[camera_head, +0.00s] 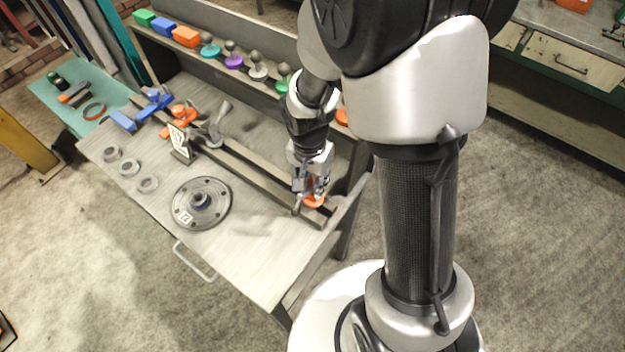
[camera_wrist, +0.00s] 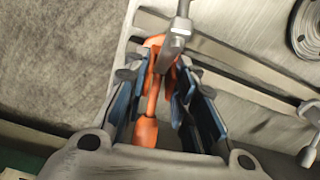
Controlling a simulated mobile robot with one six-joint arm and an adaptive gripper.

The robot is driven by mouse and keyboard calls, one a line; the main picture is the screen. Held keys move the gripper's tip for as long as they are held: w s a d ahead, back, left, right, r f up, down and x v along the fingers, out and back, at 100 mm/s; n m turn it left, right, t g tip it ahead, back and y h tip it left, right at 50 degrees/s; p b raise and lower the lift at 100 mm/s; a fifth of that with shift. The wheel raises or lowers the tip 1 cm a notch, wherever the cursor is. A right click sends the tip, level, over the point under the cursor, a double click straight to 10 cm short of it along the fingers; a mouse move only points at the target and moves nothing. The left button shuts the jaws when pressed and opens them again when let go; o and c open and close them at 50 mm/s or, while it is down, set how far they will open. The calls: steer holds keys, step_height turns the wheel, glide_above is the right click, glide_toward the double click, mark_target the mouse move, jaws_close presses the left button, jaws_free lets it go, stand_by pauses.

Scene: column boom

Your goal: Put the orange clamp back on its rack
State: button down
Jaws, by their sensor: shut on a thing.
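My gripper (camera_head: 312,184) is low over the right end of the rack and shut on the orange clamp (camera_head: 315,202). In the wrist view the orange clamp (camera_wrist: 147,131) lies lengthwise between the blue-lined fingers (camera_wrist: 158,88). Its grey metal end (camera_wrist: 175,38) reaches beyond the fingertips over the rack rails. The rack (camera_head: 257,163) is a pair of long dark rails along the worktable; it also shows in the wrist view (camera_wrist: 245,65). I cannot tell whether the clamp touches a rail. Another orange clamp (camera_head: 183,114) and a blue clamp (camera_head: 153,103) are at the rack's left part.
A grey clamp (camera_head: 217,125) and a marked plate (camera_head: 181,143) stand along the rack. A round flanged disc (camera_head: 201,203) and rings (camera_head: 129,168) lie on the table (camera_head: 255,255). A shelf behind holds coloured blocks (camera_head: 186,37) and knobs (camera_head: 234,56).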

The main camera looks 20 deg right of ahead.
steer(key=shift+f+b, duration=1.4)
steer(key=shift+f, duration=0.3)
steer(key=c, duration=1.6)
jaws_free()
steer(key=shift+r, duration=0.1)
steer(key=shift+r+p, duration=2.9)
steer(key=shift+r, duration=0.8)
